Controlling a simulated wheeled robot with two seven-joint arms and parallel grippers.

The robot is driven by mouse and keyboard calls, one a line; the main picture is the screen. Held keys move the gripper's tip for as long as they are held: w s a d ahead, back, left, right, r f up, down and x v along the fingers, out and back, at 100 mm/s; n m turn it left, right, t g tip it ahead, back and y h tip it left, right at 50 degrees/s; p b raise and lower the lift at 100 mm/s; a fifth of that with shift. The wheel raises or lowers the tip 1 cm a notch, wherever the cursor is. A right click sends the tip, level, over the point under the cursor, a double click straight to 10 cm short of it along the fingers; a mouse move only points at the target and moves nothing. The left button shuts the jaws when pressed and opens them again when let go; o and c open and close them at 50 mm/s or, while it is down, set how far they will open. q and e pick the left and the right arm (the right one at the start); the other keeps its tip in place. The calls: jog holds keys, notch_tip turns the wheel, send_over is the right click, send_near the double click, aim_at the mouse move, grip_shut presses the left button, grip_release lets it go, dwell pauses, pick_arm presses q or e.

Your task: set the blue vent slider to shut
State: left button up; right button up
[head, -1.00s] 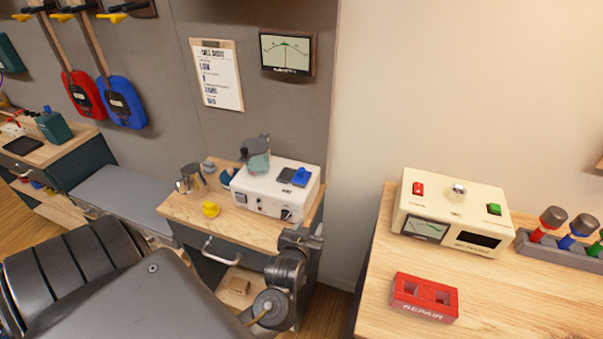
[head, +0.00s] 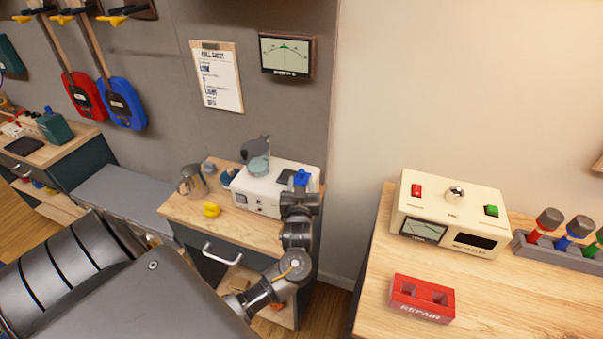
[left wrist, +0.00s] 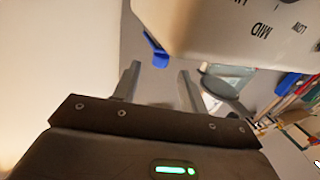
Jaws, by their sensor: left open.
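The blue vent slider (head: 301,177) is a small blue piece at the top right of the white machine (head: 258,192) on the wooden cabinet. My left gripper (head: 300,192) is at the machine's front right corner, just below the blue piece, and covers part of the machine's front. In the left wrist view the gripper (left wrist: 159,72) is open, its two fingers apart with nothing between them. The blue slider (left wrist: 155,50) shows just beyond the fingertips, beside the white casing (left wrist: 225,30). I cannot tell whether they touch. My right gripper is out of view.
A grey cup-shaped part (head: 257,158) stands on the machine. A metal jug (head: 191,181) and a yellow object (head: 211,209) sit at left on the cabinet top (head: 240,225). The right bench (head: 365,290) holds a cream box (head: 450,213) and a red block (head: 421,298).

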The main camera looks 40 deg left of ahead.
aim_at(301, 174)
pick_arm(q)
jog(key=shift+p+x, duration=0.3)
jog(key=shift+x, duration=1.75)
jog(key=shift+c, duration=0.3)
grip_shut()
